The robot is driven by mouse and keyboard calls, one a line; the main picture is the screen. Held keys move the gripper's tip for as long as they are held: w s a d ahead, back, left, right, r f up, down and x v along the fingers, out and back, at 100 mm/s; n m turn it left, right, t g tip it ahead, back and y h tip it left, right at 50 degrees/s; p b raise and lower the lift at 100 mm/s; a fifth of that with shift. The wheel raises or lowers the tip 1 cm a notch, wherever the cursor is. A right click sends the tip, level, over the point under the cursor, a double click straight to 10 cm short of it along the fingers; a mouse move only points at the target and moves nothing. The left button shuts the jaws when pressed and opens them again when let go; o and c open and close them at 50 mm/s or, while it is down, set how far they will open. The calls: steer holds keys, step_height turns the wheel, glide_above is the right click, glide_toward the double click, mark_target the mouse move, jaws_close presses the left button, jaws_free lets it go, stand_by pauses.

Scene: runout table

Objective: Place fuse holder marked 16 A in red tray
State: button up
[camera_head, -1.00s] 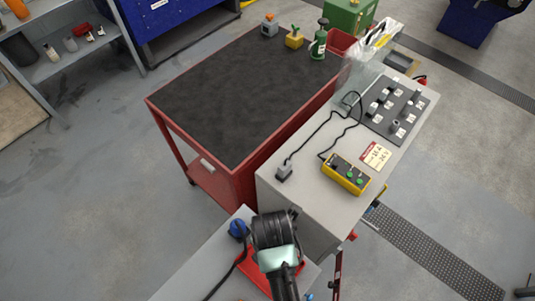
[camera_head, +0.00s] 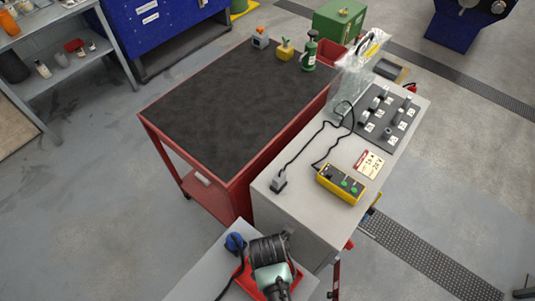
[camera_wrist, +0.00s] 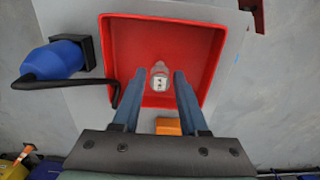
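The red tray (camera_wrist: 215,60) fills the middle of the wrist view; in the head view its red edge (camera_head: 245,281) shows under my arm. A small fuse holder with a pale, dark-spotted face (camera_wrist: 158,82) is in the tray, between my fingertips in the picture. Its marking is too small to read. My gripper (camera_wrist: 159,74) points down over the tray with its fingers apart, and a gap shows on each side of the fuse holder. An orange piece (camera_wrist: 168,126) shows between the fingers nearer the palm. In the head view my wrist hides the fingers.
A blue plug-like part (camera_wrist: 55,60) with a black cable lies left of the tray. The grey bench holds a yellow control box (camera_head: 341,184), a label card (camera_head: 369,164) and a dark panel (camera_head: 376,132) with several grey holders. The black-topped red table (camera_head: 220,110) is mostly clear.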

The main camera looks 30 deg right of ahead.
steer(key=shift+o, duration=0.8)
step_height(320, 180, up, 12)
steer(key=w+r+m+t+h, duration=0.1)
steer(key=w+r+m+t, duration=0.6)
steer(key=w+r, duration=0.95)
steer(key=w+a+r+m+t+h, duration=0.1)
steer(key=w+r+m+t, duration=0.15)
steer(key=r, duration=0.45)
steer(key=w+a+r+m+t, duration=0.2)
steer(key=w+r+t, duration=0.2)
steer(key=r, duration=0.4)
step_height(320, 180, up, 15)
steer(key=a+m+t, duration=0.2)
steer(key=m+t, duration=0.2)
steer(key=t, duration=0.2)
steer(key=s+a+r+m+t, duration=0.2)
steer(key=s+r, duration=0.4)
steer(key=r, duration=0.4)
steer(key=s+a+r+m+t+y, duration=0.1)
steer(key=s+r+m+t, duration=0.3)
steer(key=r, duration=0.6)
steer(key=shift+s+a+m+t+y+b, duration=0.35)
steer(key=shift+s+a+t, duration=0.25)
steer(key=shift+s+t, duration=0.4)
